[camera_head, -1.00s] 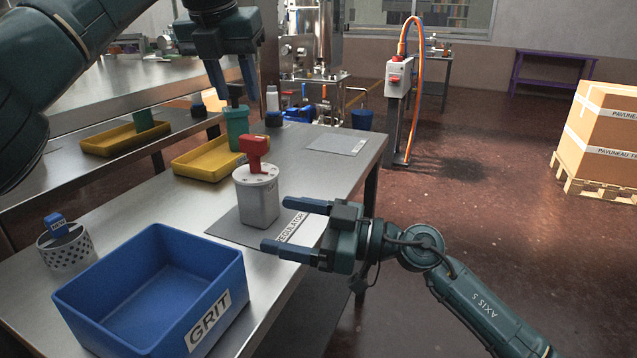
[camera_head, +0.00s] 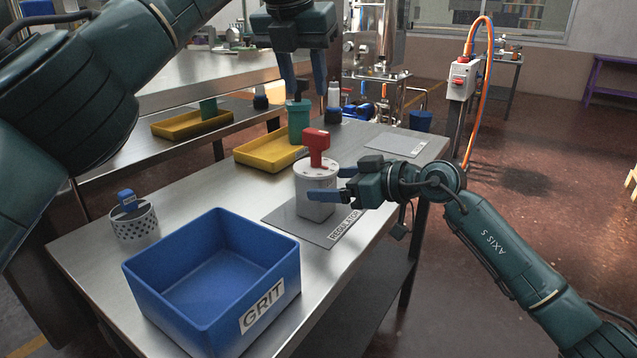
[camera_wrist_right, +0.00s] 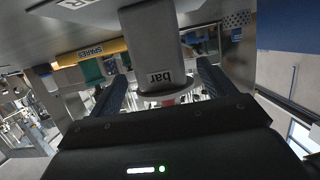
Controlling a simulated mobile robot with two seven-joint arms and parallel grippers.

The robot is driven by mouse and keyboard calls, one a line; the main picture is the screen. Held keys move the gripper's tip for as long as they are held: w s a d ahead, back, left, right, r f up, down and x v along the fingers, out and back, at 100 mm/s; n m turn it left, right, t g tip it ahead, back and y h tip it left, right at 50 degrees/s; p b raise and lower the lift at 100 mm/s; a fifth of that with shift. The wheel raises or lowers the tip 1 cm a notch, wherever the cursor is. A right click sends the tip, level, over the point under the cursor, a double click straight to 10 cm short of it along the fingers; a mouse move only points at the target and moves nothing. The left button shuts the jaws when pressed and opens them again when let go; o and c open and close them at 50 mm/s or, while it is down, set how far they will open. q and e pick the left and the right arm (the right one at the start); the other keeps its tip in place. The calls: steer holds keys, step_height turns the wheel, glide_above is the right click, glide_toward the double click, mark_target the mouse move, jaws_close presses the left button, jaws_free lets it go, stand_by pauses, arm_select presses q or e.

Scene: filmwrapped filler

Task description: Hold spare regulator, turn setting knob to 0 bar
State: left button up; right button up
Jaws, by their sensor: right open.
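The regulator (camera_head: 314,206) is a pale grey body with a round white top and a red T-shaped setting knob (camera_head: 317,143). It stands upright on a grey mat labelled REGULATOR (camera_head: 290,222). My right gripper (camera_head: 326,185) is open, its fingers level with the body at its right side. In the right wrist view the body (camera_wrist_right: 152,35), with a "bar" label, shows between the fingers; contact cannot be told. My left gripper (camera_head: 304,88) is open and empty above and behind the knob, its fingers apart. The knob's scale setting is too small to read.
A blue GRIT bin (camera_head: 277,288) stands front left, beside a perforated cup (camera_head: 136,226) holding a blue-tagged item. A yellow tray (camera_head: 262,155) and a green cylinder (camera_head: 299,124) stand behind the regulator. Another mat (camera_head: 398,146) lies clear at the back right.

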steer(key=shift+x, duration=2.4)
steer(key=shift+c, duration=0.5)
steer(key=c, duration=1.3)
steer(key=o, duration=0.8)
steer(key=c, duration=0.6)
steer(key=shift+c, duration=0.2)
